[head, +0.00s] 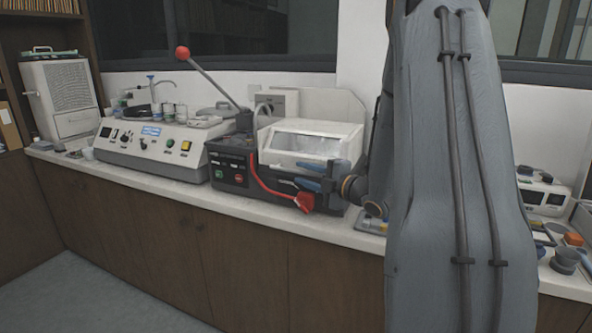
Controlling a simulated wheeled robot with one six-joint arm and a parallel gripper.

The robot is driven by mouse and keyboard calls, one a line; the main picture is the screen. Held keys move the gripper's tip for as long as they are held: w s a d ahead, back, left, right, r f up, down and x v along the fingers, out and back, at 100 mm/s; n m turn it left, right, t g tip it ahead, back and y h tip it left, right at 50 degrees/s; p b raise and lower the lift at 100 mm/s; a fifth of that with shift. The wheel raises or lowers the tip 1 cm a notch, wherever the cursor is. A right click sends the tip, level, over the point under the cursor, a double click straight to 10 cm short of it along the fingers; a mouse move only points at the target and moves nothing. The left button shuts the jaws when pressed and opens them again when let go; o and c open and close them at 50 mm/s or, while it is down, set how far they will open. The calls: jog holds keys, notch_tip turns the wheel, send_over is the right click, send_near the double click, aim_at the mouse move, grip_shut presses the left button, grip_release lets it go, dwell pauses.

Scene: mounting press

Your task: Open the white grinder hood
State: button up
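The white grinder hood (312,128) sits on the dark machine in the middle of the counter. It has a white top and frame with a clear, sloping front window, and it looks lowered. My gripper (308,185) is at the lower right front of the hood, reaching in from the right. Dark and bluish parts show there, close to the hood's lower edge. I cannot tell whether it touches the hood or whether its fingers are apart. My large grey arm link hides the counter right of the machine.
A control console (150,140) stands to the left. Small items, including an orange block (573,239), lie at the right.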

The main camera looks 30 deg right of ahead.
aim_at(300, 172)
jog(key=shift+p+x, duration=0.3)
jog(key=shift+x, duration=1.65)
grip_shut()
